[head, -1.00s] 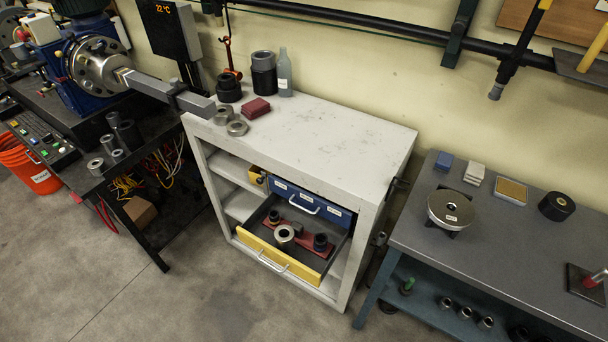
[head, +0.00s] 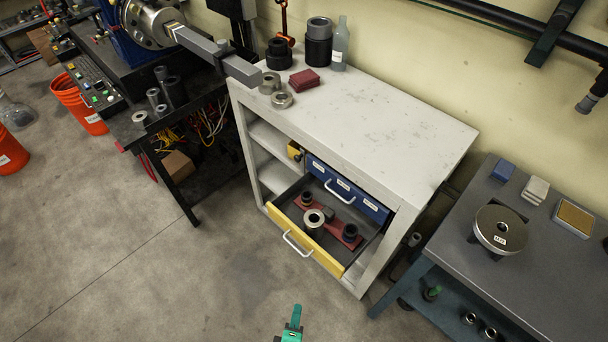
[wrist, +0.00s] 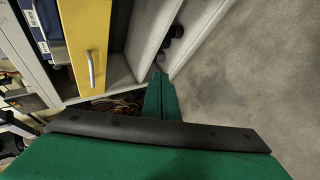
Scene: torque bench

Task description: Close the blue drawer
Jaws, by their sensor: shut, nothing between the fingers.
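The blue drawer (head: 348,190) is in the white cabinet (head: 390,110), with a pale handle and white labels. Its front looks about level with the cabinet frame; I cannot tell whether a small gap is left. Below it, the yellow drawer (head: 285,236) is pulled well out. In the wrist view the yellow front (wrist: 86,30) with its handle is at upper left, and the blue drawer (wrist: 42,28) is partly cut off beside it. My green gripper (head: 296,312) is shut and empty, over the floor in front of the cabinet, apart from both drawers.
The yellow drawer holds a dark red holder (head: 330,224) with dark and metal parts. A grey bench (head: 465,230) stands right of the cabinet, and a dark machine table with orange buckets (head: 78,100) is on the left. The floor (head: 180,270) in front is clear.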

